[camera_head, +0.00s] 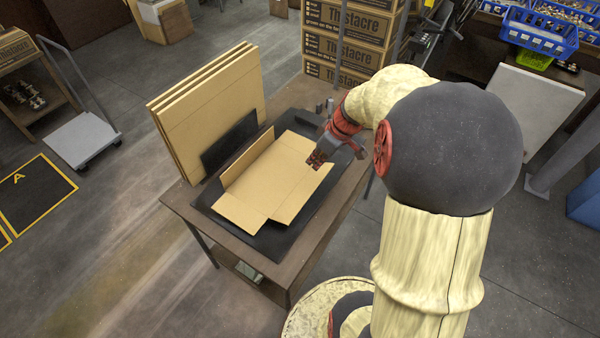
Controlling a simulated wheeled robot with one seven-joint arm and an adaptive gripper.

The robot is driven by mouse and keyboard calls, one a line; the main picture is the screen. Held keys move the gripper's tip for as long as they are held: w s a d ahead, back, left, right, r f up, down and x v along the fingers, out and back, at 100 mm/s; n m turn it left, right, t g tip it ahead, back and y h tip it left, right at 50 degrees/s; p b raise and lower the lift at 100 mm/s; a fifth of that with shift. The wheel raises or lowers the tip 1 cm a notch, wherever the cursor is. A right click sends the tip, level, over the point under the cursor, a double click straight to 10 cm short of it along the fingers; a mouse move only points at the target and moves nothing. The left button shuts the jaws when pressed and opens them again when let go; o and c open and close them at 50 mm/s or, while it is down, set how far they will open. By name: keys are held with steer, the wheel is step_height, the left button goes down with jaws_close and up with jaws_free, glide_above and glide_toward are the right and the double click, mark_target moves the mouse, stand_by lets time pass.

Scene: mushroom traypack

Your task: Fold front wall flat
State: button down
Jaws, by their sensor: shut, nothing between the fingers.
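A tan cardboard tray blank (268,172) lies partly unfolded on a black mat (272,236) on the table. Its long left wall (246,160) stands raised. The near end panel (240,212) lies outward and looks about flat. The right-hand panel (300,195) also lies low, spread toward the mat's right side. I cannot tell which panel the task calls the front wall. My gripper (316,163) is shut and empty, pointing down over the right part of the blank. Whether its fingertips touch the cardboard is unclear. My gripper and wrist hide part of the far right corner.
Several flat cardboard sheets (212,105) lean upright at the table's left, beside a black plate (229,142). Small grey posts (325,106) stand at the table's far end. The table's near edge (235,243) is clear. Stacked Thistacre boxes (345,50) stand behind.

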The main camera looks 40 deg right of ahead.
steer(key=b, duration=0.2)
glide_above(312, 191)
steer(key=w+a, duration=0.1)
steer(key=w, duration=0.2)
step_height(312, 191, down, 9)
steer(key=shift+f, duration=0.2)
steer(key=shift+s+d+f+b, duration=0.1)
steer(key=shift+s+f+b, duration=0.2)
steer(key=shift+f, duration=0.25)
steer(key=shift+s+d+f+b, duration=0.1)
steer(key=shift+s+f+b, duration=0.15)
steer(key=shift+f, duration=0.25)
steer(key=shift+s+f, duration=0.2)
steer(key=shift+f, duration=0.4)
steer(key=shift+b, duration=0.3)
steer(key=s+f+b, duration=0.1)
steer(key=b, duration=0.2)
steer(key=s+f+b, duration=0.1)
steer(key=b, duration=0.2)
steer(key=shift+d+f, duration=0.3)
steer(key=shift+d, duration=0.1)
steer(key=shift+r, duration=0.25)
